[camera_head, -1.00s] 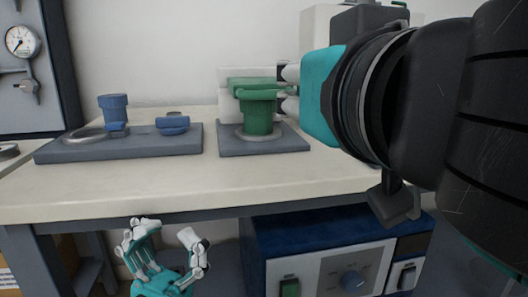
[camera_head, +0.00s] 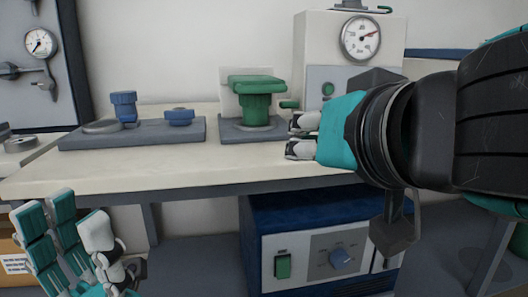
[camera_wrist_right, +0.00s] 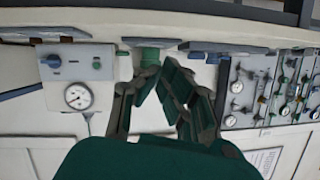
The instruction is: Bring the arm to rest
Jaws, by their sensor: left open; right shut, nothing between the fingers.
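My right gripper (camera_head: 302,137) reaches in from the right in the head view, in front of the bench, with its teal and black arm behind it. It is shut and empty. Its dark fingers (camera_wrist_right: 160,85) also show in the wrist view. My left gripper (camera_head: 75,240) is open and empty at the lower left, below the level of the bench top.
The pale bench top (camera_head: 190,165) carries a grey plate (camera_head: 75,139) with blue parts. A white device with a gauge (camera_head: 361,38) stands behind my right gripper. A blue-topped furnace (camera_head: 310,215) sits below the bench. A cardboard box (camera_head: 15,255) is at the lower left.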

